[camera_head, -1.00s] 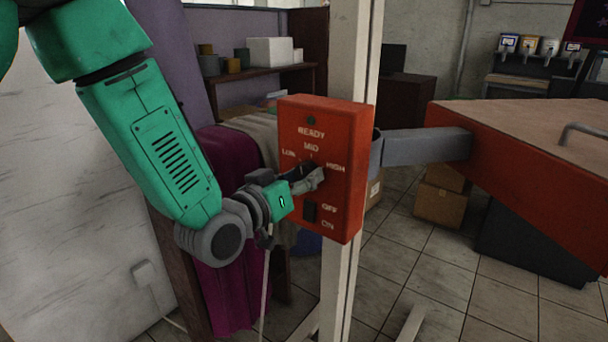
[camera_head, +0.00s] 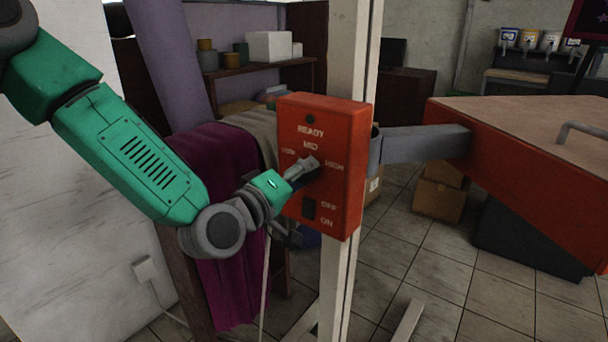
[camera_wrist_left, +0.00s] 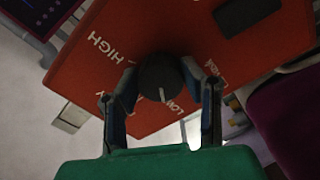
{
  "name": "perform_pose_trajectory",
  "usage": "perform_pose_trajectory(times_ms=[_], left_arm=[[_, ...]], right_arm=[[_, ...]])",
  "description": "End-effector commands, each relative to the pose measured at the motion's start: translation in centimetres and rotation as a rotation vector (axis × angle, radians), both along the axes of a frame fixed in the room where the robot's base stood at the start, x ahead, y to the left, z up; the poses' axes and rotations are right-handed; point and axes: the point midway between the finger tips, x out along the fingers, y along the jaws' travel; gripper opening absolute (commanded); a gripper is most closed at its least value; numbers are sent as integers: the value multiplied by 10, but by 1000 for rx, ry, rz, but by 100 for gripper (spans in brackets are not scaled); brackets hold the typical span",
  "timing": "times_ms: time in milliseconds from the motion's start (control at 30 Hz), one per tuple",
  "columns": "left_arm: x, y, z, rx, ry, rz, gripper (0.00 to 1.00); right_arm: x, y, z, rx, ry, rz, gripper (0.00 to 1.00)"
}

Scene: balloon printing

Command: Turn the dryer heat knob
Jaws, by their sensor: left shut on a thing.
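The red dryer control box (camera_head: 335,150) is fixed on a pale upright post. Its labels are READY, LOW, MID and HIGH, with OFF and ON lower down. My left gripper (camera_head: 306,170) is at the box's front, over the heat knob, and largely covers it in the head view. In the left wrist view the round black knob (camera_wrist_left: 158,76) sits between the fingers of my left gripper (camera_wrist_left: 160,82), which are closed around it. The knob's pale pointer mark faces the LOW label. My right gripper is not in view.
The black OFF/ON switch (camera_head: 308,209) is just below the gripper. A grey bracket (camera_head: 425,144) links the post to a red-sided table (camera_head: 530,165) at right. A purple cloth (camera_head: 232,265) hangs behind my left arm. Cardboard boxes (camera_head: 438,202) lie on the floor.

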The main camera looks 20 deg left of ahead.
Motion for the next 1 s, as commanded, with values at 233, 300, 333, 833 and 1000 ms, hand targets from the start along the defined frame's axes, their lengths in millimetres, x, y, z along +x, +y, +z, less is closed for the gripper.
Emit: perform_pose_trajectory(times_ms=[233, 300, 333, 833, 1000], left_arm=[[0, 2, -2, -57, 25, 5, 7], [0, 2, -2, -62, 27, 5, 7], [0, 2, -2, -64, 28, 5, 7], [0, 2, -2, -66, 29, 4, 56], [0, 1, -1, -66, 27, 3, 56]], right_arm=[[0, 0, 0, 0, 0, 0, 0], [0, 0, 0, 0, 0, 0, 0], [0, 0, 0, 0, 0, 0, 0], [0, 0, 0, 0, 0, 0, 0], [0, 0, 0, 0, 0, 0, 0]])
